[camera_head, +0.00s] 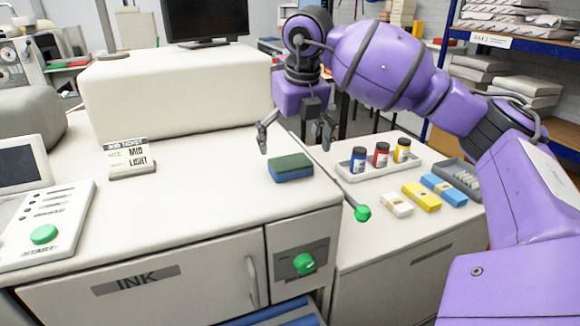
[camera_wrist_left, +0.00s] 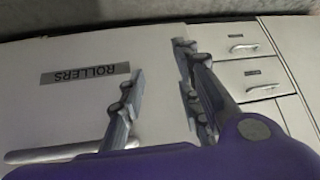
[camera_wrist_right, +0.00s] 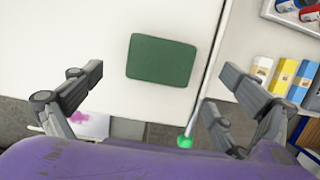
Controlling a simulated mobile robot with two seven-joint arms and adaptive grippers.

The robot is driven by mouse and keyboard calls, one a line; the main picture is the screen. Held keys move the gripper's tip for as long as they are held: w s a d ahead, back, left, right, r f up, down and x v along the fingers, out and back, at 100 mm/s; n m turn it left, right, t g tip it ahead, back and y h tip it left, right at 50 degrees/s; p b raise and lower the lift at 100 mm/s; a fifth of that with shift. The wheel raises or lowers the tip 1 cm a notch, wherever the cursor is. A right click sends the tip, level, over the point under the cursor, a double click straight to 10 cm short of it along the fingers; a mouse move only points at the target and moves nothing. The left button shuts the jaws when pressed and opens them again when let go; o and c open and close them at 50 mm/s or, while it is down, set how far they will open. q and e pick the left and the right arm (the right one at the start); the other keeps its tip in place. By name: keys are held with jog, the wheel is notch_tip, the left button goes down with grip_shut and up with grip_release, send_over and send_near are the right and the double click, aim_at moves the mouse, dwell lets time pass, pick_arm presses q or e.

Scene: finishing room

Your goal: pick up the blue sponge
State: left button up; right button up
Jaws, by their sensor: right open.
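The blue sponge (camera_head: 292,174) lies flat on the white machine top near its right edge, with a green layer on top. In the right wrist view its green top (camera_wrist_right: 161,59) shows between and beyond the fingers. My right gripper (camera_head: 295,138) is open and empty, pointing down above and slightly behind the sponge, apart from it. It also shows in the right wrist view (camera_wrist_right: 152,86). My left gripper (camera_wrist_left: 160,62) shows only in the left wrist view, its fingers apart and empty before a panel marked ROLLERS.
A green-knobbed lever (camera_head: 362,212) sticks out right of the sponge. Three ink bottles in a tray (camera_head: 348,176), several small boxes (camera_head: 421,197) and a grey tray (camera_head: 457,180) stand on the right cabinet. A job ticket sign (camera_head: 128,155) stands left. The machine top between is clear.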

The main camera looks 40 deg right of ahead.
aim_at(291, 162)
jog(key=x, duration=0.5)
jog(key=shift+p, duration=0.3)
pick_arm(q)
jog(key=shift+w+d+r, duration=0.1)
jog(key=shift+w+r, duration=0.25)
jog(key=shift+w, duration=0.25)
jog(key=shift+w+d+r, duration=0.1)
jog(key=shift+w+r, duration=0.25)
jog(key=shift+w, duration=0.25)
pick_arm(e)
jog(key=shift+f, duration=0.1)
jog(key=c, duration=0.7)
pick_arm(q)
jog(key=shift+s+a+f, duration=0.15)
jog(key=shift+s+f, duration=0.05)
jog(key=shift+s, duration=0.45)
pick_arm(e)
jog(key=shift+c, duration=0.5)
